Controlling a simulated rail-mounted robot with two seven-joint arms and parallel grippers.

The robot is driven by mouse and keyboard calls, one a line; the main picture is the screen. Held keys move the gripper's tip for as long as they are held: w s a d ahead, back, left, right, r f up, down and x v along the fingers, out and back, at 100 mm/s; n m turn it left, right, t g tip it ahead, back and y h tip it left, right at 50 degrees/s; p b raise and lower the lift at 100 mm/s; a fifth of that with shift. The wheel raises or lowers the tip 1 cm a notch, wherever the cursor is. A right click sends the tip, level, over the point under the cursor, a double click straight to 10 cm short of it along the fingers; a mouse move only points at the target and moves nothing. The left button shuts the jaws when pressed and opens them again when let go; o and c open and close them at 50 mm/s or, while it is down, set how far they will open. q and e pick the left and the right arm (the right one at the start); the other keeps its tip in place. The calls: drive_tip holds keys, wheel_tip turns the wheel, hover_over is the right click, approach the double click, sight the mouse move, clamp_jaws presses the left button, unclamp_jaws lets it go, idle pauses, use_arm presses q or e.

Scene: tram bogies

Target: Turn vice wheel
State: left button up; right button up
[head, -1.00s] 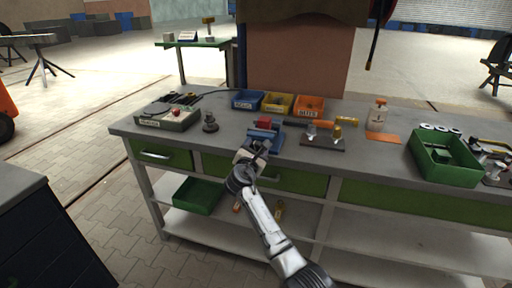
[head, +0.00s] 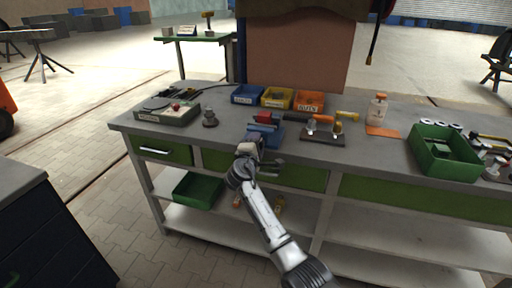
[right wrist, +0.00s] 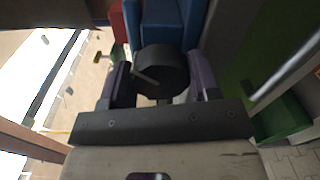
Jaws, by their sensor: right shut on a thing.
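The blue vice (head: 270,131) with a red part on top stands at the front edge of the workbench (head: 370,153). My right gripper (head: 252,143) is at the front of the vice. In the right wrist view the dark round vice wheel (right wrist: 165,70) sits between the two fingers of my right gripper (right wrist: 158,66), with the blue vice body (right wrist: 161,18) behind it. The gripper is shut on the wheel. In the head view the gripper hides the wheel. My left gripper is not in view.
Blue, yellow and orange bins (head: 309,101) stand behind the vice. A green crate (head: 444,152) is further right. A drawer handle (head: 268,177) is below the vice.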

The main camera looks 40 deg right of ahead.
drive_tip(key=m+b, duration=0.1)
drive_tip(key=m, duration=0.2)
drive_tip(key=shift+f+m+b, duration=0.15)
drive_tip(key=shift+m+b, duration=0.2)
drive_tip(key=shift+m, duration=0.05)
drive_tip(key=m+b, duration=0.1)
drive_tip(key=m, duration=0.1)
drive_tip(key=shift+m, duration=0.4)
drive_tip(key=m+b, duration=0.4)
drive_tip(key=m, duration=0.2)
drive_tip(key=m+b, duration=0.3)
drive_tip(key=m, duration=0.1)
drive_tip(key=m+b, duration=0.2)
drive_tip(key=m, duration=0.1)
drive_tip(key=shift+m, duration=0.3)
drive_tip(key=m+b, duration=0.1)
drive_tip(key=m, duration=0.2)
drive_tip(key=shift+m+b, duration=0.7)
drive_tip(key=shift+m, duration=0.4)
drive_tip(key=shift+r, duration=0.2)
